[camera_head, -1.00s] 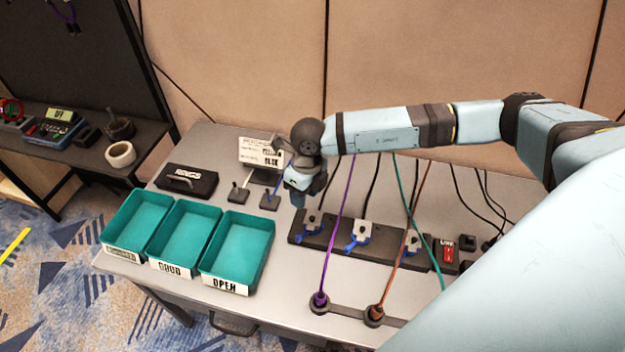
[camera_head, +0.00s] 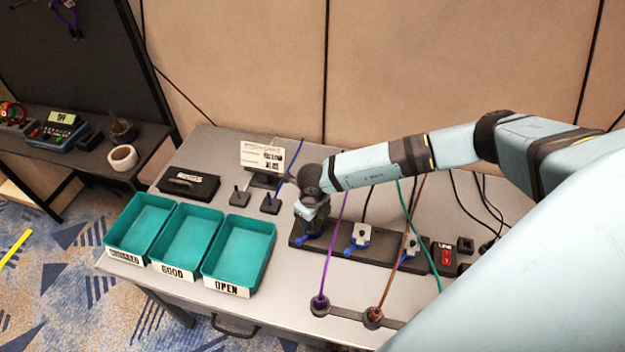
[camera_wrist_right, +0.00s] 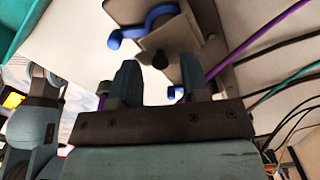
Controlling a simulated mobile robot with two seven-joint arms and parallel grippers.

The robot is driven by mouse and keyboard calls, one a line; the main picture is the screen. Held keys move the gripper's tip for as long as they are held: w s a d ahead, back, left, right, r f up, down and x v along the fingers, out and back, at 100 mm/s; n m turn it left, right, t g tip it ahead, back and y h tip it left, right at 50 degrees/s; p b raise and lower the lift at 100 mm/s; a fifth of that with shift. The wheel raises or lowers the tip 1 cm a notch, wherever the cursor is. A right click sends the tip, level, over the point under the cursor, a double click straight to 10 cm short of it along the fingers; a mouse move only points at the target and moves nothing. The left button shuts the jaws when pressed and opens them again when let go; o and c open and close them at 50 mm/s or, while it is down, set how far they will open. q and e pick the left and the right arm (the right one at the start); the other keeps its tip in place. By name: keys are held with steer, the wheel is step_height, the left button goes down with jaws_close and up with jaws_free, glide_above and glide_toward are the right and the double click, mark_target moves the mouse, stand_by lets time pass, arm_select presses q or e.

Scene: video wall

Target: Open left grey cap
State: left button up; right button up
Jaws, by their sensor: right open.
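A long black block (camera_head: 385,257) on the bench carries three grey caps with blue levers. The left cap is mostly hidden behind my right gripper (camera_head: 311,218) in the head view; its blue lever (camera_head: 304,239) shows below. The middle cap (camera_head: 361,234) and right cap (camera_head: 412,243) are visible. In the right wrist view, my right gripper (camera_wrist_right: 160,82) is open, with one finger each side of a small dark knob. Just beyond the fingertips are a grey cap (camera_wrist_right: 172,42) and a curved blue lever (camera_wrist_right: 126,37). Contact cannot be told. My left gripper is not in view.
Three teal trays (camera_head: 238,252) stand at the left, the nearest labelled OPEN. A purple cable (camera_head: 333,245) and an orange cable (camera_head: 393,275) run close to the block. A red switch (camera_head: 446,256) sits at its right end. A sign (camera_head: 262,157) stands behind.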

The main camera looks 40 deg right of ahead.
steer(key=shift+f, duration=0.3)
jaws_close()
